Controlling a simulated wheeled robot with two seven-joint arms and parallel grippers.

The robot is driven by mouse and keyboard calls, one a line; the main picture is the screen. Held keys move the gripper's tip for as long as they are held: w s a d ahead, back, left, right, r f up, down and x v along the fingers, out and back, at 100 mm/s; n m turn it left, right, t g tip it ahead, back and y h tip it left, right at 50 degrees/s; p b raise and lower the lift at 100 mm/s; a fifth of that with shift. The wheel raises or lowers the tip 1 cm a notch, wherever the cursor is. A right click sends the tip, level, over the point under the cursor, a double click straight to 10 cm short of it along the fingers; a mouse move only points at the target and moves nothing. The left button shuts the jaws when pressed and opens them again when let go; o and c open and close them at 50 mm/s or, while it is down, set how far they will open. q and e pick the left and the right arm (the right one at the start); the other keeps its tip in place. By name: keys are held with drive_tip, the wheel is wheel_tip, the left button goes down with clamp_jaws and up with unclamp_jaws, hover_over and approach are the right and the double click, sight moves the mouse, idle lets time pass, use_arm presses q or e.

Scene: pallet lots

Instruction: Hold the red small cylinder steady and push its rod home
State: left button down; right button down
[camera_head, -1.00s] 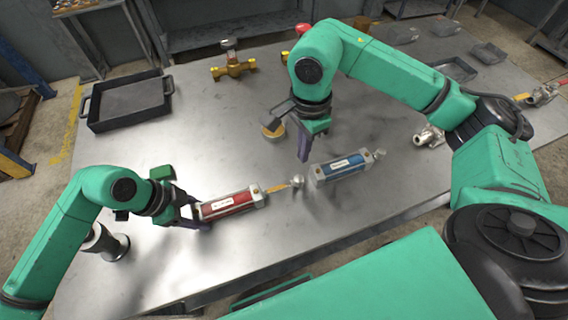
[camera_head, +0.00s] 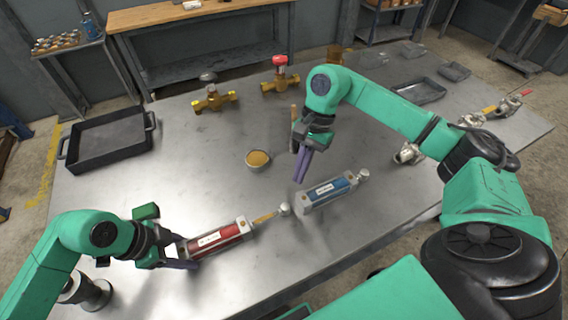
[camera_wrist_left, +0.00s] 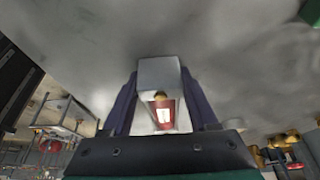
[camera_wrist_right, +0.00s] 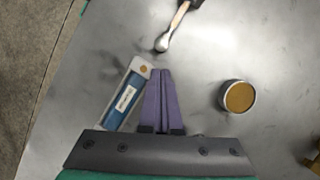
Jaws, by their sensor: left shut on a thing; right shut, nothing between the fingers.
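The red small cylinder (camera_head: 216,238) lies on the steel table, with its rod (camera_head: 268,216) sticking out to the right and ending in a round silver tip (camera_head: 284,208). My left gripper (camera_head: 186,252) is shut on the cylinder's left end. In the left wrist view the cylinder's grey end block (camera_wrist_left: 158,74) sits between the fingers. My right gripper (camera_head: 301,172) is shut and empty, pointing down above the table near the blue cylinder (camera_head: 327,191). In the right wrist view its closed fingers (camera_wrist_right: 161,82) overlap the blue cylinder's edge, with the rod tip (camera_wrist_right: 162,44) beyond them.
A small round bowl of brown material (camera_head: 257,160) stands behind. Brass valves (camera_head: 214,100) stand further back, one with a red knob (camera_head: 280,61). A black tray (camera_head: 108,140) is at the back left. Metal fittings (camera_head: 408,153) and grey trays lie to the right.

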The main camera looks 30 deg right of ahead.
drive_tip(key=x, duration=0.5)
drive_tip(key=shift+a+f, duration=0.1)
drive_tip(key=shift+f, duration=0.15)
drive_tip(key=a, duration=0.6)
drive_tip(key=shift+a, duration=0.35)
drive_tip(key=shift+r, duration=0.1)
drive_tip(key=v, duration=1)
